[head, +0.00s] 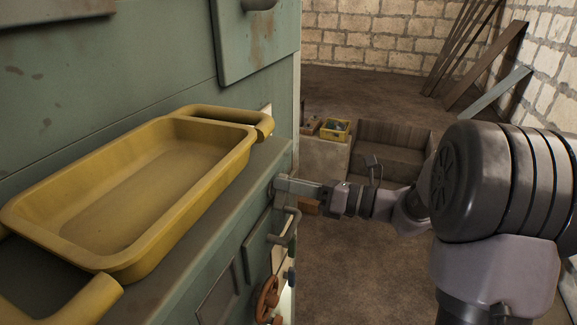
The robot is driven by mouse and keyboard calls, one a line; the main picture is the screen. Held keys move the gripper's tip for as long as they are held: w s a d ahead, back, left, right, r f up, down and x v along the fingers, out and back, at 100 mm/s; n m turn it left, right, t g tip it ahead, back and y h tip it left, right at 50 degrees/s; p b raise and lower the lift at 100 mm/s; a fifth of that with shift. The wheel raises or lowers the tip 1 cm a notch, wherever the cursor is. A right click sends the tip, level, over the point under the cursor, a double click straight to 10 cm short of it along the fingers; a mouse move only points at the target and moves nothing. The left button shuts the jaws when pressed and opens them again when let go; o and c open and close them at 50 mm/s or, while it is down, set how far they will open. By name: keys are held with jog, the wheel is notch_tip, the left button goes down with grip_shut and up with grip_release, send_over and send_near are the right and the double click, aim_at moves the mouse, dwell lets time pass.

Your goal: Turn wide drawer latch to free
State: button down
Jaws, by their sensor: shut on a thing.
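The green cabinet (205,285) fills the left side. My gripper (286,185) reaches in from the right and meets the cabinet's front face just below the ledge. It is shut on a small part there, which I take to be the wide drawer latch. My fingers and the steep viewing angle hide most of the latch, so its turn cannot be read. A small orange-brown piece (309,208) shows just under my gripper.
A yellow tray (150,245) with thick handles sits on the ledge. Below my gripper, a grey bent handle (291,226) and a rust-red wheel (267,297) stick out. Wooden bins (395,138) and a yellow crate (336,130) stand behind.

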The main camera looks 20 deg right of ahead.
jog(key=shift+w+d+f+m+p, duration=0.15)
jog(key=shift+f+m+p, duration=0.15)
jog(key=shift+m+p, duration=2)
jog(key=shift+w+d+f+m+p, duration=0.15)
jog(key=shift+f+m+p, duration=0.1)
jog(key=shift+m+p, duration=2)
jog(key=shift+w+d+f+m+p, duration=0.15)
jog(key=shift+f+m+p, duration=0.15)
jog(key=shift+m+p, duration=1.95)
jog(key=shift+a+f+n+p, duration=0.15)
jog(key=shift+n+p, duration=0.35)
jog(key=shift+p, duration=0.25)
jog(key=c, duration=1.4)
grip_release()
